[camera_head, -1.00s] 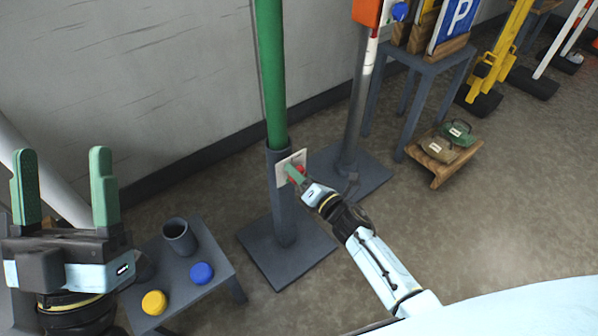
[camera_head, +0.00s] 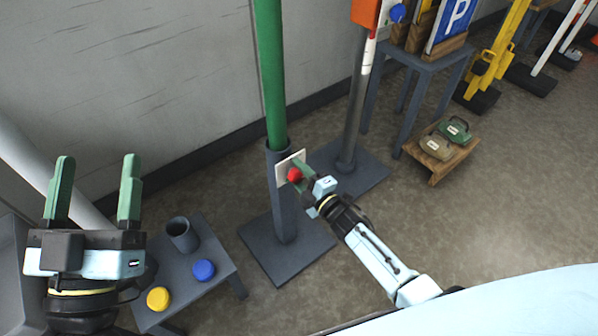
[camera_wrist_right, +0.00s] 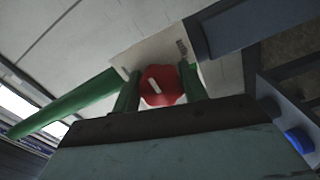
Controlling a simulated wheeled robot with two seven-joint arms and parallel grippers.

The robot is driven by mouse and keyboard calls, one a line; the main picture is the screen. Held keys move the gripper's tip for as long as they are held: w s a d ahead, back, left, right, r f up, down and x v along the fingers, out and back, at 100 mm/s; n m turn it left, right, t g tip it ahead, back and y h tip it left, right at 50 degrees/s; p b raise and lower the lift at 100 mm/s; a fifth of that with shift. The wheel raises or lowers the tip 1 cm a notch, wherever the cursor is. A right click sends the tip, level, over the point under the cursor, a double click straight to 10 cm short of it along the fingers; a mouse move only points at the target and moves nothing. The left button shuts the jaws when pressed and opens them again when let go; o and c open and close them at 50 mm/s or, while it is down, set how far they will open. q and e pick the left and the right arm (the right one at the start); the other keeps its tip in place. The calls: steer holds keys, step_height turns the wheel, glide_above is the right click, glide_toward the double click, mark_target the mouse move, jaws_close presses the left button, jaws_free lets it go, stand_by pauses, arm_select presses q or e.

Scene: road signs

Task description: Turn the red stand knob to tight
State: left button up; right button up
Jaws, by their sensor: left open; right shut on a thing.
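The red knob (camera_head: 295,174) sits on a white plate (camera_head: 283,181) on the dark grey stand (camera_head: 284,212) that holds a green pole (camera_head: 271,75). In the right wrist view the knob (camera_wrist_right: 162,85) shows a pale mark on its face, slanting a little. My right gripper (camera_head: 299,173) is at the knob, with its green fingers on either side of it, shut on it; the right wrist view shows the fingers (camera_wrist_right: 160,88) flanking it. Markings on the plate are too small to read. My left gripper (camera_head: 94,190) is open and empty, raised at the left.
A low grey table (camera_head: 215,282) at lower left bears a grey cup (camera_head: 183,236), a blue disc (camera_head: 203,270) and a yellow disc (camera_head: 158,299). A second stand (camera_head: 362,174) is just behind and right of the first. A wooden pallet (camera_head: 440,168) stands further right.

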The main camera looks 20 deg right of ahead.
steer(key=m, duration=0.2)
steer(key=shift+m+p, duration=0.3)
steer(key=shift+m, duration=0.1)
steer(key=m, duration=0.2)
steer(key=shift+f+m, duration=0.1)
steer(key=shift+m, duration=0.3)
steer(key=m+p, duration=0.1)
steer(key=m, duration=0.2)
steer(key=shift+a+f+m, duration=0.1)
steer(key=shift+m, duration=0.2)
steer(key=m, duration=0.2)
steer(key=shift+s+m, duration=0.1)
steer(key=shift+m, duration=0.2)
steer(key=m, duration=0.2)
steer(key=shift+a+m, duration=0.1)
steer(key=shift+m, duration=0.3)
steer(key=m, duration=0.6)
steer(key=shift+a, duration=0.15)
arm_select(q)
step_height(320, 180, down, 8)
steer(key=w+a+g+y, duration=0.1)
steer(key=g, duration=0.4)
steer(key=shift+w+r+y, duration=0.2)
steer(key=shift+w+y, duration=0.1)
steer(key=shift+y, duration=0.1)
arm_select(e)
steer(key=shift+m, duration=0.6)
